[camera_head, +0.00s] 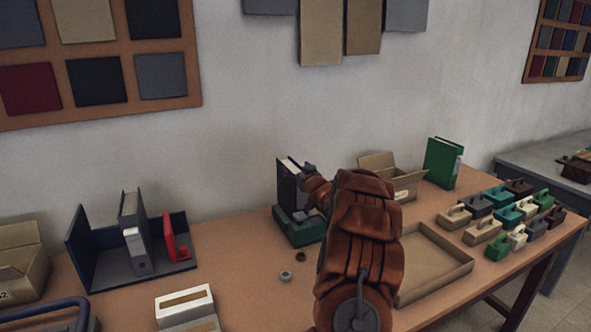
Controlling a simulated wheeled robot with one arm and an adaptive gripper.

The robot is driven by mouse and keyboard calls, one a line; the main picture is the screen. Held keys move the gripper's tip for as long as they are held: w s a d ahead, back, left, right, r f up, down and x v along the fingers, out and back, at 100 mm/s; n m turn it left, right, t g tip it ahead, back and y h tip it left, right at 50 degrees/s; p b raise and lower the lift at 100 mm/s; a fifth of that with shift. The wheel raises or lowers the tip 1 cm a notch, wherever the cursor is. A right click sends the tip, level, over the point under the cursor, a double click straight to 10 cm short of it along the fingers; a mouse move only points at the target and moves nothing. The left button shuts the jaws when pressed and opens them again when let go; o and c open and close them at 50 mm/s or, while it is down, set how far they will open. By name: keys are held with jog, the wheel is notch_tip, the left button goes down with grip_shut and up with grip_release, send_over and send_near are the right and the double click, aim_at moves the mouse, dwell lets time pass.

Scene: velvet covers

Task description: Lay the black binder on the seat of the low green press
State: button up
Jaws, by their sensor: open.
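The black binder (287,187) stands upright at mid-table, with its pale page edges showing at the top. The low green press (296,234) is directly below it in the picture. The binder's lower end meets the press, but I cannot tell whether it rests on the seat or stands just behind. My gripper (311,191) is open at the binder's right side, close to it. My orange arm hides part of the press's right side, and I cannot tell whether the fingers touch the binder.
A dark organizer (88,252) with a grey and a red binder stands left. A green binder (442,163) and an open cardboard box (404,185) are at the back right. A shallow tray (461,266) lies beside my arm, near several coloured handled blocks (483,231). Two small rings lie before the press.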

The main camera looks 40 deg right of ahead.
jog(key=v, duration=1.1)
jog(key=shift+s, duration=0.2)
jog(key=shift+a, duration=0.2)
